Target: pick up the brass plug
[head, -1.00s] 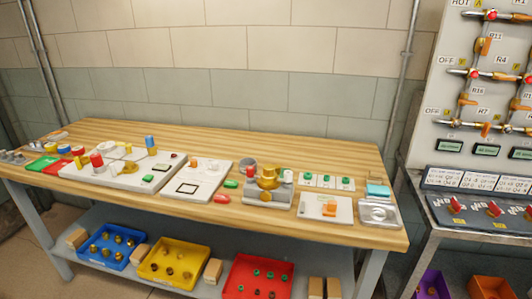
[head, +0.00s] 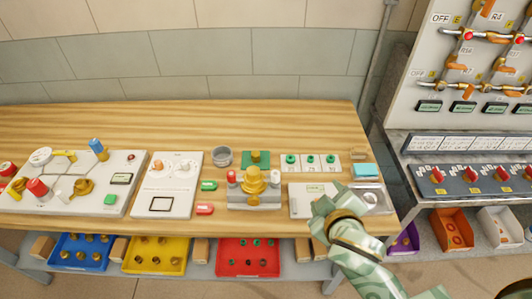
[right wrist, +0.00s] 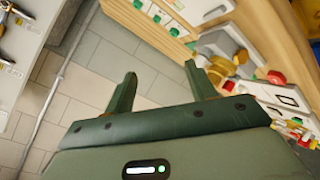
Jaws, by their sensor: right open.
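Several small brass pieces lie in the blue tray (head: 62,252) and the yellow tray (head: 130,262) on the lower shelf; I cannot tell whether one is the brass plug. A larger brass piece (head: 253,182) stands on a grey fixture on the bench. My right gripper (head: 332,203) is over the white plate (head: 298,206) at the bench's right front and hides part of it. In the right wrist view my right gripper (right wrist: 160,82) has its fingers apart with nothing between them. My left gripper is not in view.
The red tray (head: 248,258) sits below the bench. A green and a red capsule-shaped piece (head: 204,210) lie left of the grey fixture. A teal block (head: 366,170) and metal dish (head: 378,200) are close to my right arm. The bench's back strip is clear.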

